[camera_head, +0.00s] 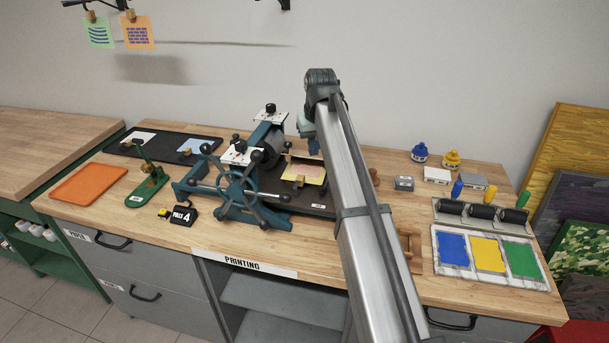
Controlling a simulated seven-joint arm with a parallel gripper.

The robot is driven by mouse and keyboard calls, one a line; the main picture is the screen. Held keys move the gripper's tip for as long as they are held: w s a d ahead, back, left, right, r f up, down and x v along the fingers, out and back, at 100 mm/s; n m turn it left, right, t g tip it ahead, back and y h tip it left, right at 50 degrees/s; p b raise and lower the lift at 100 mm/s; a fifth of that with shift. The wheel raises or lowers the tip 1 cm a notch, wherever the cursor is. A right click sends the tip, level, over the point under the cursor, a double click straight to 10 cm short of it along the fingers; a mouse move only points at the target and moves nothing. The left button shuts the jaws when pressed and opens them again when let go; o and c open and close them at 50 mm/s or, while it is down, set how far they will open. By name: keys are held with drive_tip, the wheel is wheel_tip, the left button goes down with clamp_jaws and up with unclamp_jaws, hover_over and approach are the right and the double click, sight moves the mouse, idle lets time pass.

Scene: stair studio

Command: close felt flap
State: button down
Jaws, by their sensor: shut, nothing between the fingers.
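The printing press (240,185) stands in the middle of the workbench, with a blue frame and a spoked hand wheel. A yellow and pinkish sheet (303,171) lies on its dark bed (318,208), right of the roller. A curved dark grey piece (272,148) stands by the roller; I cannot tell whether it is the felt flap or part of the press. My gripper (314,149) is shut and empty, pointing down just behind the sheet's right part. Contact is unclear. My arm hides the right end of the bed.
Left of the press are a green hand tool (148,186), an orange tray (90,184) and a "PULLS 4" counter (182,216). The bench front is partly clear.

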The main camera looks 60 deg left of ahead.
sight(310, 176)
drive_tip(key=shift+s+d+f, duration=0.35)
drive_tip(key=shift+f, duration=0.25)
drive_tip(key=shift+s+d+f, duration=0.35)
drive_tip(key=shift+f, duration=0.2)
drive_tip(key=shift+s+d+f, duration=0.2)
drive_tip(key=shift+d+f, duration=0.05)
drive_tip(key=shift+f, duration=0.5)
drive_tip(key=shift+s+d+f, duration=0.2)
drive_tip(key=shift+f, duration=0.55)
drive_tip(key=shift+s+d+f, duration=0.1)
drive_tip(key=shift+d+f, duration=0.05)
drive_tip(key=shift+f, duration=0.15)
drive_tip(key=shift+a+r, duration=0.2)
drive_tip(key=shift+r, duration=3.5)
